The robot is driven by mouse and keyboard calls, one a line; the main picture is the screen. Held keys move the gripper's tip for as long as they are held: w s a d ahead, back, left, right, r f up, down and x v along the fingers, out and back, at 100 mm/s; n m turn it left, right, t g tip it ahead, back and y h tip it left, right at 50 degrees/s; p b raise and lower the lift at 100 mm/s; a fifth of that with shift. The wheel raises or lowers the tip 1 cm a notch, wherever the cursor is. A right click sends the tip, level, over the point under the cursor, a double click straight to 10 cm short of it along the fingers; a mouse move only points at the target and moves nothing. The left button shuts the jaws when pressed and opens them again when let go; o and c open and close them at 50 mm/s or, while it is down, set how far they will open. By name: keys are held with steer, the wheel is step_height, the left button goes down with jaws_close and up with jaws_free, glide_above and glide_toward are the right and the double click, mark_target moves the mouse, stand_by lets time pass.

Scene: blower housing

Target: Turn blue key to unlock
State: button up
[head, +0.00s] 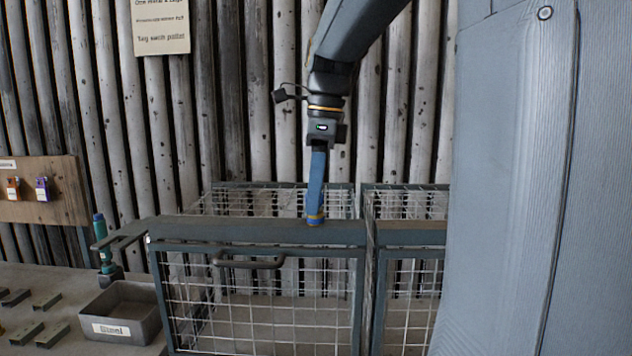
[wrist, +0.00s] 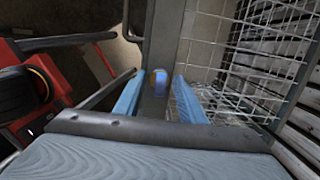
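The blue key (head: 315,218) is a small upright blue piece with a yellowish band low on it, on the top rail (head: 250,230) of a wire cage. In the wrist view the key (wrist: 160,82) is blurred and stands on the rail between my blue fingers. My gripper (head: 316,205) points straight down over the rail. In the wrist view my gripper (wrist: 160,75) is open, with a gap showing on each side of the key. The key's lower end and any keyhole cannot be made out.
A second wire cage (head: 410,236) stands close on the right. A dark handle (head: 248,262) sticks out of the cage front. At left are a labelled grey tray (head: 118,312), a teal-handled tool (head: 101,228), and a board (head: 50,205) with orange and purple tags.

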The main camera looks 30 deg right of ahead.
jaws_close()
stand_by(0.8)
steer(key=m+p, duration=0.1)
steer(key=m, duration=0.3)
steer(key=shift+p, duration=0.4)
steer(key=shift+m, duration=0.4)
